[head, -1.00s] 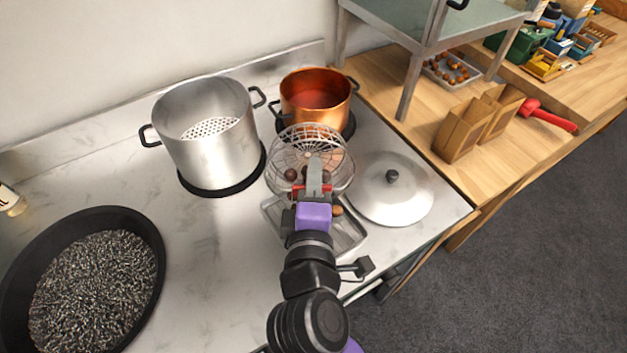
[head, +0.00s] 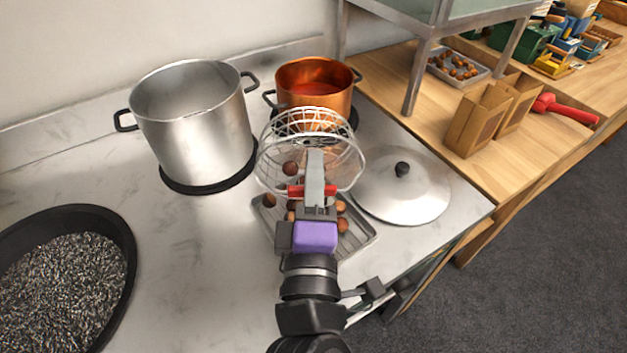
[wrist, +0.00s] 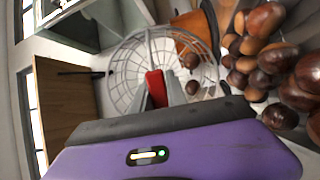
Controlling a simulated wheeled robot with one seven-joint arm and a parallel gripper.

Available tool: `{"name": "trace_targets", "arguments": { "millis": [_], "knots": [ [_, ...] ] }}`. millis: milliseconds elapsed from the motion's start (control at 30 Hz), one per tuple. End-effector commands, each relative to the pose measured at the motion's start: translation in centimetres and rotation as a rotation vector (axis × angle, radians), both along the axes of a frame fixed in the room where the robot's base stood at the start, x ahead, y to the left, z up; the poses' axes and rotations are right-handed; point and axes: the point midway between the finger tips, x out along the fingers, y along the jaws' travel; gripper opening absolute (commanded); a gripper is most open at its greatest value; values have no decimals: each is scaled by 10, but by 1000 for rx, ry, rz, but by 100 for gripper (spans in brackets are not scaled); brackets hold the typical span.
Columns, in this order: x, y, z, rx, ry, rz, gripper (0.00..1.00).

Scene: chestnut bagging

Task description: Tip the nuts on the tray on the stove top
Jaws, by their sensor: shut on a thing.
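My gripper (head: 314,190) is shut on the red-marked handle (wrist: 156,88) of a wire strainer. The strainer's round wire basket (head: 345,152) is tilted above the tray (head: 362,240) on the stove top, and also shows in the wrist view (wrist: 128,68). Brown nuts lie on the grey ribbed tray, with one nut (head: 269,200) near its left corner. Another nut (head: 290,168) shows at the basket, in it or just below it. In the wrist view many nuts (wrist: 262,60) show close up at the right. My gripper and arm hide the middle of the tray.
A large steel pot (head: 195,125) stands left of the strainer and a copper pot (head: 318,85) behind it. A domed lid (head: 402,188) lies right of the tray. A black pan (head: 115,240) is at far left. Paper bags (head: 478,122) and another nut tray (head: 482,72) stand on the wooden counter.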

Motion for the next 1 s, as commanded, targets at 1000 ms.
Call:
{"name": "trace_targets", "arguments": {
  "millis": [1000],
  "knots": [
    [-12,-2,-3,29,-188,0,0]
  ]
}}
